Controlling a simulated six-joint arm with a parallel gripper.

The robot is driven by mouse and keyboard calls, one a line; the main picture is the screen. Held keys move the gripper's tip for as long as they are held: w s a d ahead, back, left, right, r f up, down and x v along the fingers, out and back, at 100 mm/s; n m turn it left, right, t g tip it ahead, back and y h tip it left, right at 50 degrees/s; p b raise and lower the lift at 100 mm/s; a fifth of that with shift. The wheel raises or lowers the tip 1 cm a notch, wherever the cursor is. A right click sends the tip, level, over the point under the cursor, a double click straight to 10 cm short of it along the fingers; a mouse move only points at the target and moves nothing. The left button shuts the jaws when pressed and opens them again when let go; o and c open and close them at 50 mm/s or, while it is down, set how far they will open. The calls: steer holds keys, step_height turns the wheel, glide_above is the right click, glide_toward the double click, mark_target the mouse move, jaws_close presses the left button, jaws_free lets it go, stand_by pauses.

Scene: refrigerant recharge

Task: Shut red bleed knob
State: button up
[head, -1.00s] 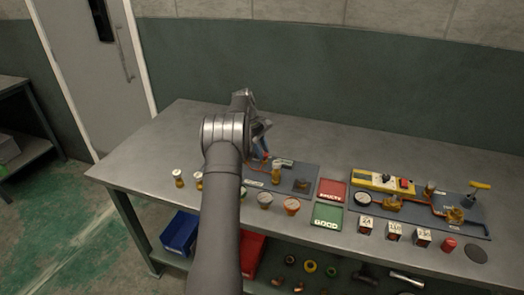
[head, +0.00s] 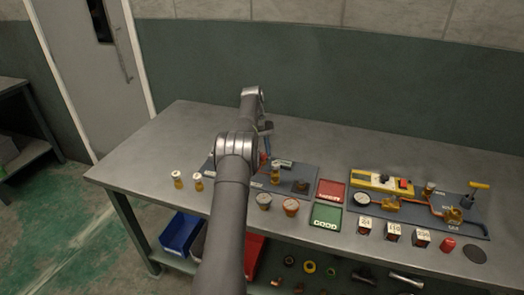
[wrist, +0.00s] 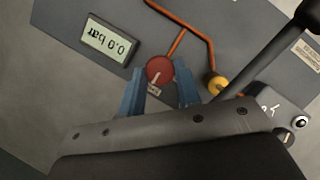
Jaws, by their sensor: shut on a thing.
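The red bleed knob (wrist: 159,70) is round with a pale pointer line and sits on a grey panel (wrist: 235,35) in the wrist view. A small label, partly legible, lies just below it. My gripper (wrist: 158,80) has its blue fingers on either side of the knob and is shut on it. A display (wrist: 108,42) beside the knob appears upside down and reads 0.0 bar.
Copper pipe runs from the knob past a brass fitting (wrist: 217,84). Two small brass pieces (head: 178,180) stand left of my arm. Two gauges, red and green trays (head: 326,217) and a second panel with a yellow meter (head: 382,181) lie to the right. The back of the table is clear.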

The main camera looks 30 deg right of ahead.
stand_by(0.3)
steer(key=o, duration=1)
steer(key=shift+c, duration=0.2)
step_height(320, 180, up, 4)
steer(key=shift+s+d+r, duration=0.1)
steer(key=shift+r, duration=0.1)
steer(key=s+d+r, duration=0.5)
steer(key=s+r, duration=0.1)
steer(key=s, duration=0.4)
steer(key=shift+s+r, duration=0.15)
steer(key=shift+r, duration=0.15)
